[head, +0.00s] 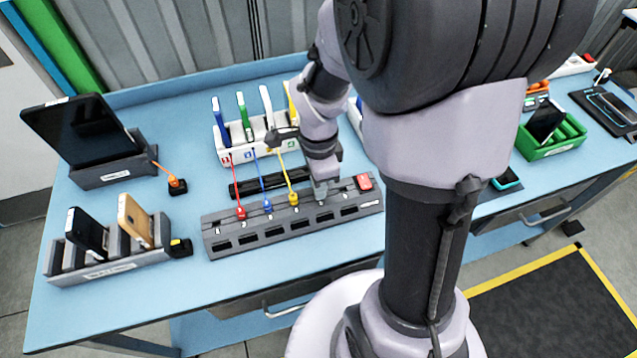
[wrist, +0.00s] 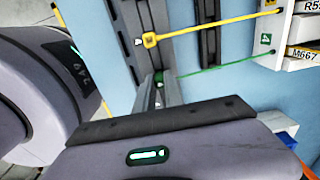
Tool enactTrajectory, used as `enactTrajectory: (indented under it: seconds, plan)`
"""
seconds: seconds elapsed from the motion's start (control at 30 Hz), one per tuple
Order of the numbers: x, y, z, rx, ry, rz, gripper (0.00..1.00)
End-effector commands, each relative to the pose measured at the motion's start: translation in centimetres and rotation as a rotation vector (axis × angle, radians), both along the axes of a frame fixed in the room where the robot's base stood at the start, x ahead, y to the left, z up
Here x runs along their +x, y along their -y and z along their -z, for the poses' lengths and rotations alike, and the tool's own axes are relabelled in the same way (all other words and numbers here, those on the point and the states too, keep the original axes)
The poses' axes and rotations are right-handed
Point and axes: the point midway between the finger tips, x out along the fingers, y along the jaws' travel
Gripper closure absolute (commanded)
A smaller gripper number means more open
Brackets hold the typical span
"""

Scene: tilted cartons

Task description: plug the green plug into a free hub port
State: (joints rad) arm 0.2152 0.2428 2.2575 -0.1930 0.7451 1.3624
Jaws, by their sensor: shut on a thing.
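The grey hub (head: 215,222) lies on the blue bench. Red (head: 241,212), blue (head: 267,206) and yellow (head: 293,199) plugs sit in its left ports. My gripper (head: 320,190) is low over the hub, just right of the yellow plug. It is shut on the green plug (wrist: 158,77), whose green cable (wrist: 215,69) runs to the charger box marked 4. In the wrist view the yellow plug (wrist: 150,40) is beside it. My fingers hide most of the green plug and the port under it, so I cannot tell whether it is seated.
The white charger box (head: 232,154) with upright devices stands behind the hub. A dark bar (head: 242,190) lies between them. A red switch (head: 363,181) is at the hub's right end. Phone racks (head: 110,262) stand at the left. Bare bench lies in front of the hub.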

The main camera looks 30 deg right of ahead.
Motion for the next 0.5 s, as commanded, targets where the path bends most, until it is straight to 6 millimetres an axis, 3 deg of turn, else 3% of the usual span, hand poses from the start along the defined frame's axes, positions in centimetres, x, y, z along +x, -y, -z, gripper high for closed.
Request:
enactTrajectory:
  seconds: [0.5]
  plan:
    - [-0.03, -0.01, 0.71, 0.0, -0.001, 0.0, 1.0]
